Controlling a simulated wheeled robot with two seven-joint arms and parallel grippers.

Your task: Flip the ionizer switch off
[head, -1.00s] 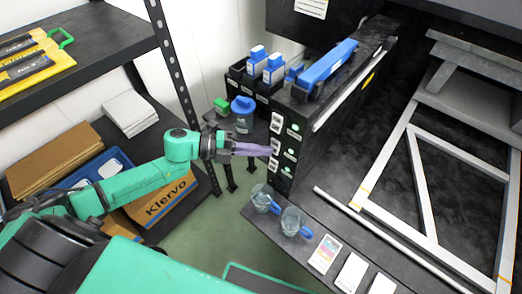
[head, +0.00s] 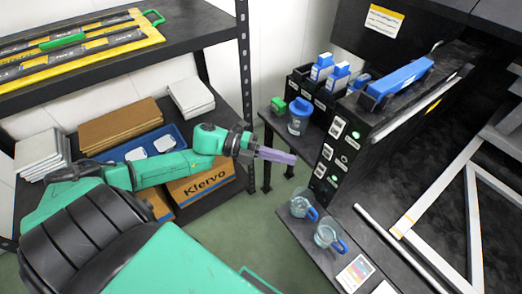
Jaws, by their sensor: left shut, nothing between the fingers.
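A black machine panel (head: 326,180) with a column of white-labelled switches and small green lights stands right of centre. The white switches (head: 338,127) run down its narrow front face; I cannot tell which one is the ionizer switch or how it is set. My left gripper (head: 292,158), with purple fingers, is shut and empty. It points right toward the panel, with a gap between its tips and the switches. My right gripper is not in view.
Blue-capped ink bottles (head: 321,68) stand in a black holder behind the panel. A blue-lidded jar (head: 299,117) and green item sit on a small stand. A storage rack (head: 243,70) is at left.

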